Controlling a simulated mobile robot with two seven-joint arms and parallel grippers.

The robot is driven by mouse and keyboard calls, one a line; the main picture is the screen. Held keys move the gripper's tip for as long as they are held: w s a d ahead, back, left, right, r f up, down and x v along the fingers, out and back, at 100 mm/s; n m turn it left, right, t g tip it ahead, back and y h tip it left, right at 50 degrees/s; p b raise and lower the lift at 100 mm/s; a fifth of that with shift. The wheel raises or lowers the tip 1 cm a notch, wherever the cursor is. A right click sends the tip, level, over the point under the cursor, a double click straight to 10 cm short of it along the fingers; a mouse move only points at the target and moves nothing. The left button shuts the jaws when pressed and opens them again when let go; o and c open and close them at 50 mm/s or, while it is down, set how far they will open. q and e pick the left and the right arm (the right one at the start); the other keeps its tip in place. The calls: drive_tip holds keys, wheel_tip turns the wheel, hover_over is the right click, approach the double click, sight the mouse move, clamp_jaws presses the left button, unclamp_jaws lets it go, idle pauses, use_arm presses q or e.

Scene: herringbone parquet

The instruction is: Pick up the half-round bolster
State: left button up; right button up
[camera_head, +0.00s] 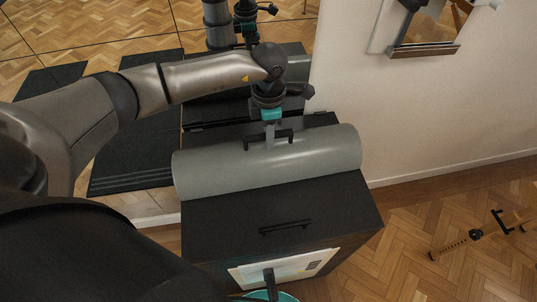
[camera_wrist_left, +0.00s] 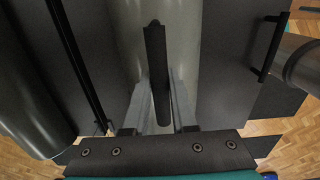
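The half-round bolster (camera_head: 315,155) is a long grey half-cylinder. It lies curved side up across the top of a dark box, with a black bar handle (camera_head: 284,134) on its top. My left gripper (camera_head: 270,137) points down at the handle from above. In the left wrist view, its two pale fingers (camera_wrist_left: 161,103) stand on either side of the black handle (camera_wrist_left: 156,70), over the grey bolster (camera_wrist_left: 183,45). I cannot tell whether the fingers press on the handle.
The dark box (camera_head: 340,205) has a black handle (camera_head: 285,227) on its top and a pale panel (camera_head: 313,264) at its front. A teal-rimmed thing (camera_head: 285,297) shows at the bottom edge. A pale wall stands behind right. Open parquet (camera_head: 420,210) lies to the right, with a small wooden stand (camera_head: 456,246).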

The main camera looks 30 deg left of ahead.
use_arm(q)
clamp_jaws()
idle(0.8)
drive_tip(key=shift+w+r, duration=0.1)
